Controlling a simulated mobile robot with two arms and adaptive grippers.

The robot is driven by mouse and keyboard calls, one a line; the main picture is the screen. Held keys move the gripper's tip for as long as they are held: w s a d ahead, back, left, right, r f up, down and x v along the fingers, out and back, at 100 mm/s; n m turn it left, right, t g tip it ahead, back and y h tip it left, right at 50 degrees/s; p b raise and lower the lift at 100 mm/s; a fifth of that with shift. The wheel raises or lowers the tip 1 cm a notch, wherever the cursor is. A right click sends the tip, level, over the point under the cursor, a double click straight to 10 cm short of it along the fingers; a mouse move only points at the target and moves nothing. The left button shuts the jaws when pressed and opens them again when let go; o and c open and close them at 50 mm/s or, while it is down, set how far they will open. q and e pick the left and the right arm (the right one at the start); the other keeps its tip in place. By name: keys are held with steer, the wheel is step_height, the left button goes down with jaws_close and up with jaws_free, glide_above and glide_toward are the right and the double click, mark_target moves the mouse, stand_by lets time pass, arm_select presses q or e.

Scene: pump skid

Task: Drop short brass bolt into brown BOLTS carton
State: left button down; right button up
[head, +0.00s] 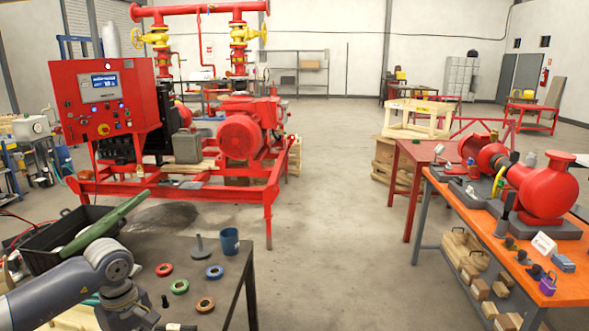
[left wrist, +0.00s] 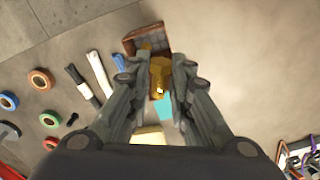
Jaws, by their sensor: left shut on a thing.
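In the left wrist view my left gripper (left wrist: 159,64) is shut on the short brass bolt (left wrist: 160,76), which sits between its fingertips. The brown carton (left wrist: 130,46) shows just beyond the fingertips, with a dark inside; its label cannot be read. The bolt overlaps the carton's near part in this view, and I cannot tell how high it is above it. The fingers hide part of the carton. In the head view only my left arm shows at the lower left; its fingers, the bolt and the carton are not seen there. My right gripper is not in view.
The dark table (head: 238,272) holds tape rolls, red (head: 164,269), blue (head: 214,271), green (head: 180,286) and brown (head: 205,304), plus a blue mug (head: 229,240). A black crate (head: 40,243) stands at the left. An orange-topped bench (head: 470,212) is at the right.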

arm_select(q)
steer(key=shift+w+a, duration=0.1)
steer(key=shift+a, duration=0.05)
step_height(320, 180, down, 6)
steer(key=b, duration=0.3)
steer(key=c, duration=1.4)
jaws_free()
steer(key=shift+o, duration=0.2)
steer(key=shift+r, duration=0.1)
step_height(320, 180, up, 12)
steer(key=shift+f, duration=0.1)
